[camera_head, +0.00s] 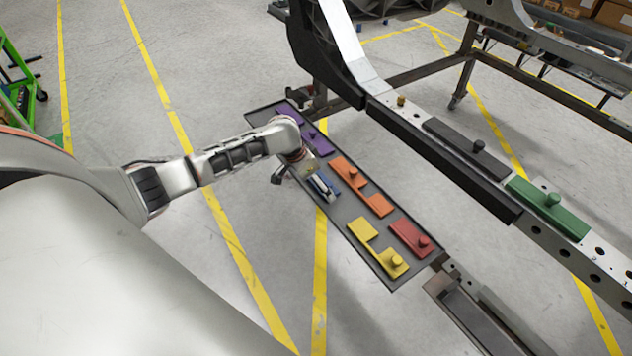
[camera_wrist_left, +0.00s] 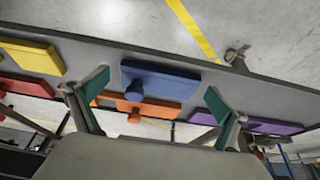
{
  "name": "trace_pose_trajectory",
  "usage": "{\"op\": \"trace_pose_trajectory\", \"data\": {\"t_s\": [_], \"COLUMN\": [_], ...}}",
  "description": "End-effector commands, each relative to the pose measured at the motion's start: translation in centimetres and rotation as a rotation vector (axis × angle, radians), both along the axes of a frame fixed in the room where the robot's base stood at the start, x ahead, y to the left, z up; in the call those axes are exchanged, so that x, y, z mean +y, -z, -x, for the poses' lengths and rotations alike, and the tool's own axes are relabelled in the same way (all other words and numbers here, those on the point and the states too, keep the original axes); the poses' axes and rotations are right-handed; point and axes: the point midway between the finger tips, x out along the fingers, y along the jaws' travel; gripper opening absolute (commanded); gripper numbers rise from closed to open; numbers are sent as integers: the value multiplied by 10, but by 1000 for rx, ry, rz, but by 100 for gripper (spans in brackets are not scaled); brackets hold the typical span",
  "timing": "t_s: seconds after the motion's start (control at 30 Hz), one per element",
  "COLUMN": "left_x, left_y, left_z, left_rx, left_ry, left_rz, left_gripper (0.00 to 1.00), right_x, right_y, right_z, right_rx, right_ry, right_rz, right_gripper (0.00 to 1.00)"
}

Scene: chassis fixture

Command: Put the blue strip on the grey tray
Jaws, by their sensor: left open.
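The blue strip (camera_head: 323,188) lies on the long grey tray (camera_head: 340,225), on the side nearer my arm, just below the purple piece. In the left wrist view the blue strip (camera_wrist_left: 172,84) shows whole, with a round blue knob near its left end. My left gripper (camera_head: 296,175) is over the tray beside the blue strip. In the wrist view its two teal fingers (camera_wrist_left: 158,85) are spread wide, one toward each end of the strip, with nothing held between them. Whether the fingers touch the strip is unclear. My right gripper is not in view.
Purple (camera_head: 308,133), orange (camera_head: 362,187), red (camera_head: 411,238) and yellow (camera_head: 378,249) pieces also lie on the tray. A chassis beam (camera_head: 405,130) runs along its right, carrying a dark strip (camera_head: 466,149) and a green strip (camera_head: 548,207). Open floor lies left of the tray.

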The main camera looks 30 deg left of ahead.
Motion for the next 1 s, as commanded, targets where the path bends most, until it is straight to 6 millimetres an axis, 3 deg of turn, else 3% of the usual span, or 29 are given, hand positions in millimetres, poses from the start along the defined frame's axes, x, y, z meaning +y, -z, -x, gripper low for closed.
{"op": "trace_pose_trajectory", "data": {"t_s": [0.3, 0.5, 0.7, 0.87, 1.0], "left_x": [9, 14, 17, 7, -38], "left_y": [-58, -92, -110, -103, -65], "left_z": [15, 30, 39, 47, 68], "left_rx": [-11, -7, -4, -6, -47], "left_ry": [0, 1, 0, 12, 51], "left_rz": [-3, -2, -1, 8, 47], "left_gripper": [100, 100, 100, 100, 100], "right_x": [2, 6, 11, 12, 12], "right_y": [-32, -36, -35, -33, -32], "right_z": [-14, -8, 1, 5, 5], "right_rx": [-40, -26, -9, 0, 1], "right_ry": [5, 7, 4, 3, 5], "right_rz": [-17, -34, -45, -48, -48], "right_gripper": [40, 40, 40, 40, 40]}}
